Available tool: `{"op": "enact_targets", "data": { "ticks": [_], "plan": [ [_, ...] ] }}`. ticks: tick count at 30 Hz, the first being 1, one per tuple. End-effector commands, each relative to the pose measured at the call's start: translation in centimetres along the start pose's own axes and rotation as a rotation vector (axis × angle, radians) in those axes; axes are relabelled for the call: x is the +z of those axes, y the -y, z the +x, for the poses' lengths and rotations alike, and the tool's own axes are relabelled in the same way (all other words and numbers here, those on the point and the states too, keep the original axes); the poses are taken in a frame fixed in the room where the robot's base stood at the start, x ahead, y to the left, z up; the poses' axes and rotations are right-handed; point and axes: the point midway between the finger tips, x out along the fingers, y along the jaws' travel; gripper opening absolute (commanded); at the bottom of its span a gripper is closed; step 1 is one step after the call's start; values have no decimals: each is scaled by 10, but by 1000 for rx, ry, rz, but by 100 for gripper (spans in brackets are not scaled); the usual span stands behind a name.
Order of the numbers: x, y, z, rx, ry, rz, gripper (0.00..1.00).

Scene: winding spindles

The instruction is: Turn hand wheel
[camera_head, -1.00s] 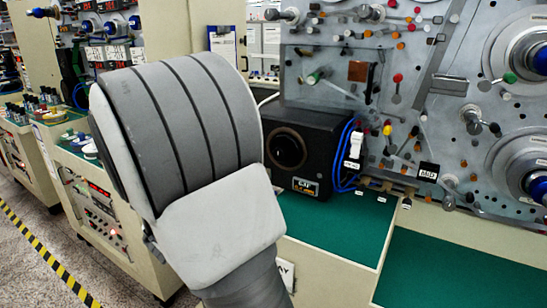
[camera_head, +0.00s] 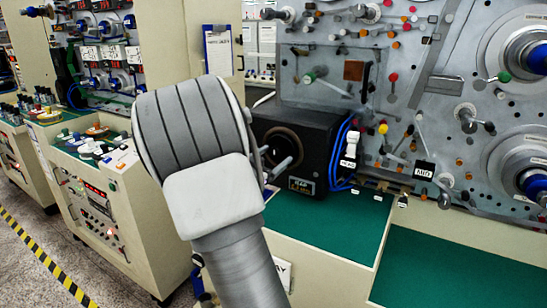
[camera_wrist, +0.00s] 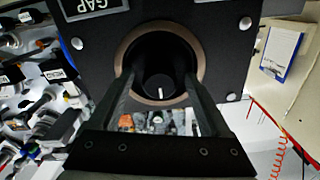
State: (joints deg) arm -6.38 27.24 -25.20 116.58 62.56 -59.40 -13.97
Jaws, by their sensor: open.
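A black box (camera_head: 318,135) with a label reading GAP stands on the green worktop, right of my arm. Its front has a round, brown-rimmed opening (camera_wrist: 199,50) with a dark round knob (camera_wrist: 160,80) inside, apparently the hand wheel. The knob carries a short white mark near its lower edge in the wrist view. My gripper (camera_wrist: 158,72) is open, its two fingers reaching toward the opening on either side of the knob. Contact with the knob cannot be told. In the head view, my arm hides most of my gripper (camera_head: 279,160) and part of the opening.
A grey panel (camera_head: 455,60) with many pins, small coloured knobs and large blue-hubbed spindles (camera_head: 527,50) rises behind and right. Blue cables (camera_head: 341,150) run beside the box. The green worktop (camera_head: 330,225) in front is clear. A clipboard (camera_head: 218,50) hangs behind my arm.

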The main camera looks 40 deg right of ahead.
Motion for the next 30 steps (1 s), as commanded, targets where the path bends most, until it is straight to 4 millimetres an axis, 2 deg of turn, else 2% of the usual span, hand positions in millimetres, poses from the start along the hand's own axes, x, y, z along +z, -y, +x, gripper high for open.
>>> {"op": "enact_targets", "data": {
  "ticks": [3, 4, 17, 30],
  "plan": [
    [0, 0, 0, 0, 0, 0, 81],
    [0, 0, 0, 0, 0, 0, 78],
    [0, 0, 0, 0, 0, 0, 0],
    [3, 0, 0, 0, -1, 91, 0]
  ]
}}
